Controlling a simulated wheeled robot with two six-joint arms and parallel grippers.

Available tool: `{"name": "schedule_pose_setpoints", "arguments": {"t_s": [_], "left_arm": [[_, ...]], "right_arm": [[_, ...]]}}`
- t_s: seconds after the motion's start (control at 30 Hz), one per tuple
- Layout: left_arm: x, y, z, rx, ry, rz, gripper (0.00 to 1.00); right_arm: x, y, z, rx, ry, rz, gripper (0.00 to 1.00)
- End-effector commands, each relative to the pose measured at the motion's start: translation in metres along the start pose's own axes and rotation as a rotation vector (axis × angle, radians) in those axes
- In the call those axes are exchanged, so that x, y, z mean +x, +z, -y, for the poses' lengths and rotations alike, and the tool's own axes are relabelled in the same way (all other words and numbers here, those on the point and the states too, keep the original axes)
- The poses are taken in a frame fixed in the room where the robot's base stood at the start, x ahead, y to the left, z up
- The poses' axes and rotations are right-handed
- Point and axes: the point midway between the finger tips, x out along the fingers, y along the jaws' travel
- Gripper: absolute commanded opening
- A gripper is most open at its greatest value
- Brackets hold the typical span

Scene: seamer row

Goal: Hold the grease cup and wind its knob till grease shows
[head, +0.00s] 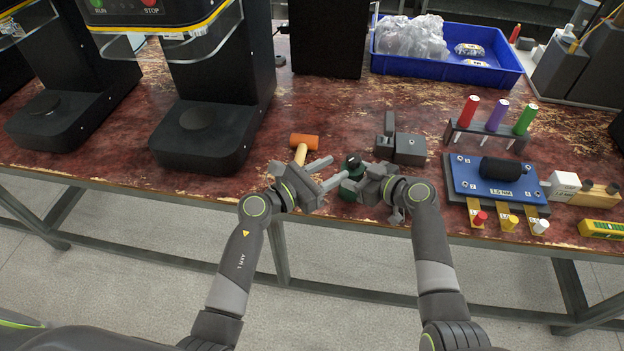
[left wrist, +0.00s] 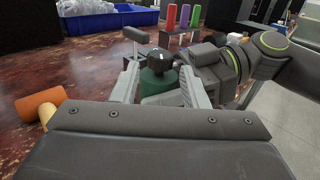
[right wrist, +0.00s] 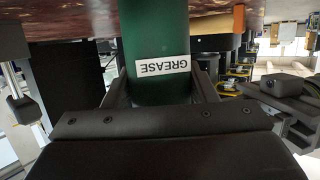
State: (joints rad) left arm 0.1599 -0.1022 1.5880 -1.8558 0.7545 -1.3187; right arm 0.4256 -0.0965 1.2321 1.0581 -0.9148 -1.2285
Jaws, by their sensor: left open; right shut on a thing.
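The green grease cup (head: 347,190) stands near the table's front edge, with a black knob (head: 352,162) on top. My right gripper (head: 362,178) is shut on the cup from the right. In the right wrist view the cup's green body (right wrist: 150,35) with a GREASE label sits between its fingers. My left gripper (head: 337,170) is open to the left of the cup. In the left wrist view its fingers flank the cup (left wrist: 156,85) and the knob (left wrist: 160,60) with gaps. I see no grease; the top is partly hidden by the knob.
An orange-headed mallet (head: 305,140) lies just left of my left gripper. A grey block fixture (head: 408,149) stands behind the cup. A blue tester (head: 490,183) and a rack with coloured handles (head: 482,138) are at right. A blue bin (head: 440,68) is at the back.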

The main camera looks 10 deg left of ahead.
Motion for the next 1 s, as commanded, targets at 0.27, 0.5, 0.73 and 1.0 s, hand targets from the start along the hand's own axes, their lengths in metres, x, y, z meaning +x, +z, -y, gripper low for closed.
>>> {"name": "schedule_pose_setpoints", "arguments": {"t_s": [0.27,0.5,0.73,1.0], "left_arm": [[-0.040,0.000,0.000,0.001,-0.001,-0.001,0.40],[-0.049,0.000,0.001,-0.001,-0.003,0.000,0.40],[-0.048,0.000,0.001,-0.001,-0.004,0.000,0.40],[-0.048,-0.001,-0.001,0.001,-0.012,-0.001,0.40]], "right_arm": [[0.000,0.000,0.000,0.000,0.000,0.000,0.26],[0.000,0.000,0.000,0.000,0.000,0.000,0.26],[0.000,0.000,0.000,0.000,0.001,0.000,0.26],[0.000,0.000,0.000,0.000,0.001,0.000,0.26]]}}
